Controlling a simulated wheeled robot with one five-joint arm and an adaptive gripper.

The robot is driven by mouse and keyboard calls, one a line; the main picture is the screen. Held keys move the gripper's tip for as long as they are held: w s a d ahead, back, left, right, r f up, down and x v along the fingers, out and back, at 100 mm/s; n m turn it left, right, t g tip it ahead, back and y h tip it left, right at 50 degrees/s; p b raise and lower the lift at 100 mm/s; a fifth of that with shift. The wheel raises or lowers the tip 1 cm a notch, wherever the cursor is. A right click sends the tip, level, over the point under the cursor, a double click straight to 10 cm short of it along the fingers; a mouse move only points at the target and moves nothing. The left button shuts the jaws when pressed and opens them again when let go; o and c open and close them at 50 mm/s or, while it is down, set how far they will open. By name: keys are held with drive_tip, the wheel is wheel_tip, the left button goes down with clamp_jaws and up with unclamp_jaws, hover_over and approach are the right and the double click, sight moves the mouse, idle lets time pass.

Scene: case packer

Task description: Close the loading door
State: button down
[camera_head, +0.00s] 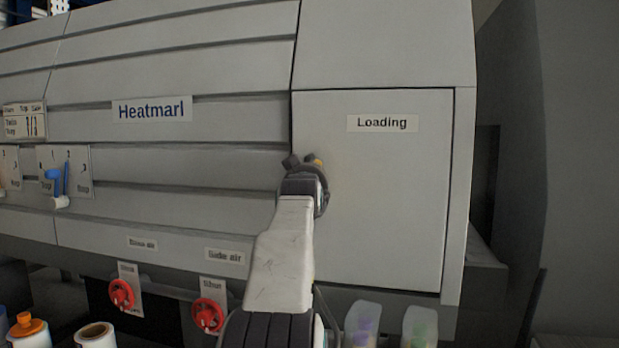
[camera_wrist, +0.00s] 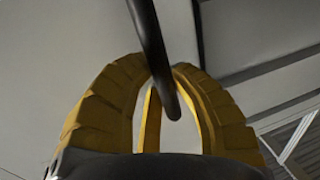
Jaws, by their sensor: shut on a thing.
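The loading door (camera_head: 385,210) is a light grey panel labelled "Loading" at the right of the machine front. It looks level or nearly level with its frame, with a thin dark line along its top, right and bottom edges; I cannot tell whether a small gap remains. My gripper (camera_head: 313,161) is at the door's left edge, its fingers mostly hidden by my wrist. In the wrist view, my yellow fingers (camera_wrist: 157,75) are closed around a dark bar (camera_wrist: 151,40), which appears to be the door handle.
The grey Heatmarl housing (camera_head: 200,75) extends left of the door. Two red valve knobs (camera_head: 208,314) and (camera_head: 121,293) sit low on the front. Bottles (camera_head: 362,322) stand below the door, and a white roll (camera_head: 95,335) is at lower left.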

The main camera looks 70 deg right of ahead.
drive_tip(key=c, duration=1)
unclamp_jaws()
drive_tip(key=shift+a, duration=0.1)
drive_tip(key=v, duration=1.1)
drive_tip(key=shift+s+a, duration=0.15)
drive_tip(key=shift+a, duration=0.25)
